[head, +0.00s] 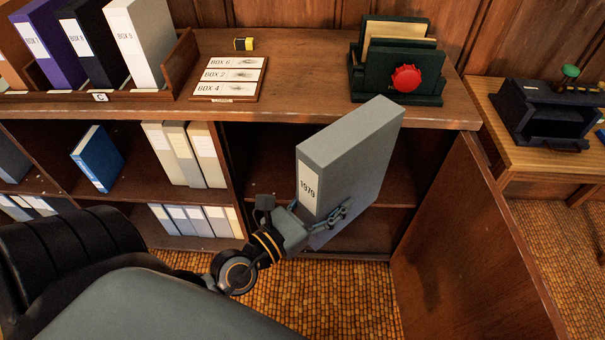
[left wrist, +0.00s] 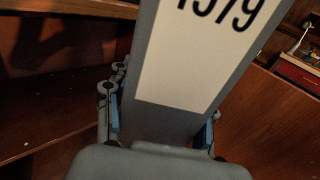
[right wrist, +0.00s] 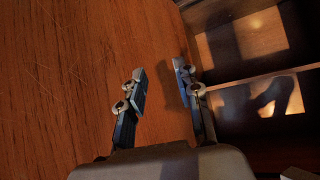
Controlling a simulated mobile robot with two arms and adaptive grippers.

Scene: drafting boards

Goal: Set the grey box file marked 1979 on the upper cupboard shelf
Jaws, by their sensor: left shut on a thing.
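The grey box file marked 1979 (head: 355,150) is tilted in front of the open right bay of the cupboard, its white label facing me. My left gripper (head: 328,216) is shut on its lower part. The left wrist view shows the file (left wrist: 160,122) between the two fingers of the left gripper (left wrist: 163,124). The upper cupboard shelf (head: 262,184) is bare where it shows; the file hides its middle. My right gripper (right wrist: 162,86) is open and empty in the right wrist view, by a wooden panel; it is not in the head view.
The cupboard door (head: 470,250) stands open at the right. The worktop (head: 300,60) above carries a box rack, a label board (head: 229,78) and a dark green holder with a red seal (head: 407,78). Left bays hold pale files (head: 185,153) and a blue one (head: 97,158).

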